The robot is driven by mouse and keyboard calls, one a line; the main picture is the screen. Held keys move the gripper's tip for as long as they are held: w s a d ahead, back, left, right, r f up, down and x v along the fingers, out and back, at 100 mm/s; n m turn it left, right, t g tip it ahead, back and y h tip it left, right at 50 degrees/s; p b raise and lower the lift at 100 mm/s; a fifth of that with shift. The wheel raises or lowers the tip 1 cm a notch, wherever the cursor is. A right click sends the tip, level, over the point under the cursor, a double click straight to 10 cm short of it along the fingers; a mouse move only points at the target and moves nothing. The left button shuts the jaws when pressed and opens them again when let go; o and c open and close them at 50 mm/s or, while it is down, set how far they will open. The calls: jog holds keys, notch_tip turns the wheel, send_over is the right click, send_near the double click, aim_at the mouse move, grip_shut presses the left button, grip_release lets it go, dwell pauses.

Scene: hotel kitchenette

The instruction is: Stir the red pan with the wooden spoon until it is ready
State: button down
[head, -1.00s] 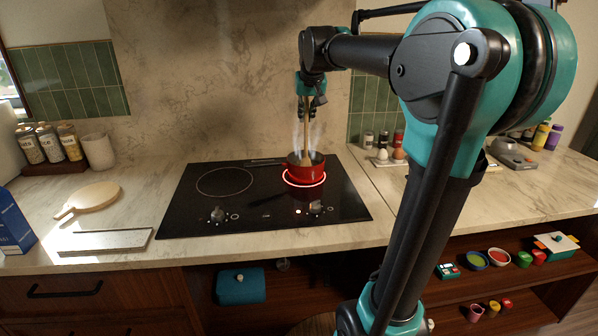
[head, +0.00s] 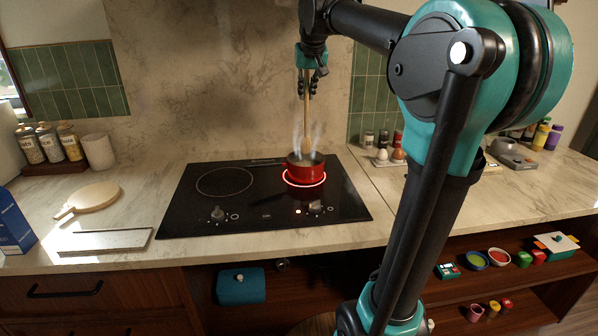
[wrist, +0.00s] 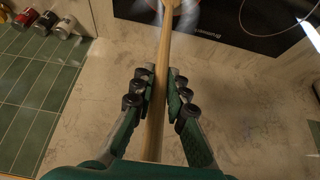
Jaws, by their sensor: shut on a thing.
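The red pan (head: 306,170) stands on the lit right rear burner of the black cooktop (head: 262,213), with steam rising from it. My gripper (head: 307,92) is high above the pan and points down. It is shut on the wooden spoon (head: 307,112), which hangs roughly upright over the pan. In the wrist view the pale spoon handle (wrist: 160,70) runs between the fingers of my gripper (wrist: 160,95) and away to the top edge. Steam blurs the spoon's lower end, so I cannot tell whether it touches the pan's contents.
A round wooden board (head: 93,196) and a grey flat tray (head: 105,242) lie on the counter at left. Jars (head: 50,143) and a white cup (head: 98,151) stand behind them. Eggs and small spice jars (head: 384,139) sit right of the cooktop. The left burner (head: 224,181) is empty.

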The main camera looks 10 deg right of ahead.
aim_at(307, 72)
jog(key=shift+r, duration=2.45)
jog(key=shift+s, duration=0.1)
